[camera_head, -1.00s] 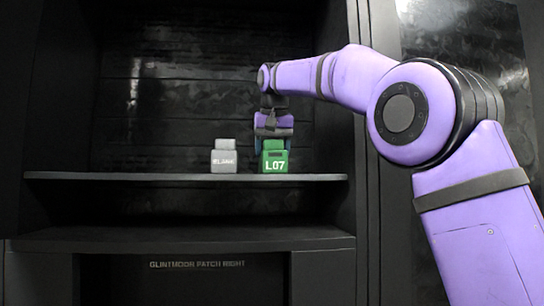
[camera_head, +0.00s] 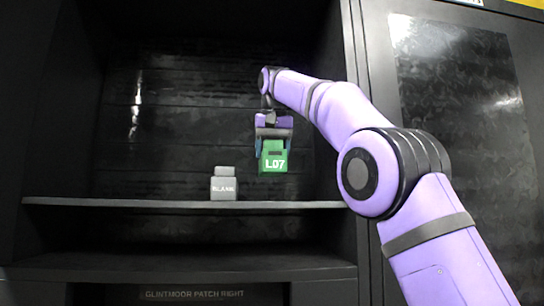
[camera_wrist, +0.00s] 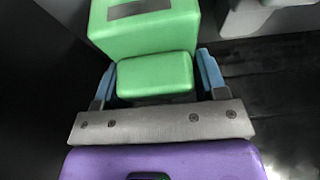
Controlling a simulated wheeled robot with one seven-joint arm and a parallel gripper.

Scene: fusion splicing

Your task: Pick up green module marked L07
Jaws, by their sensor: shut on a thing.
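The green module marked L07 (camera_head: 273,161) is held up clear of the shelf, tilted a little, with its label facing the head camera. My gripper (camera_head: 273,143) is above it, shut on its narrower top part. In the wrist view the green module (camera_wrist: 150,35) shows from above, and the blue fingertips of my gripper (camera_wrist: 155,78) press on both sides of its top block. The module's underside is hidden.
A grey module (camera_head: 224,187) marked BLANK stands on the black shelf (camera_head: 120,203), to the left of the green one. The cabinet's right side wall (camera_head: 352,130) is close to my arm. The shelf's left part is free.

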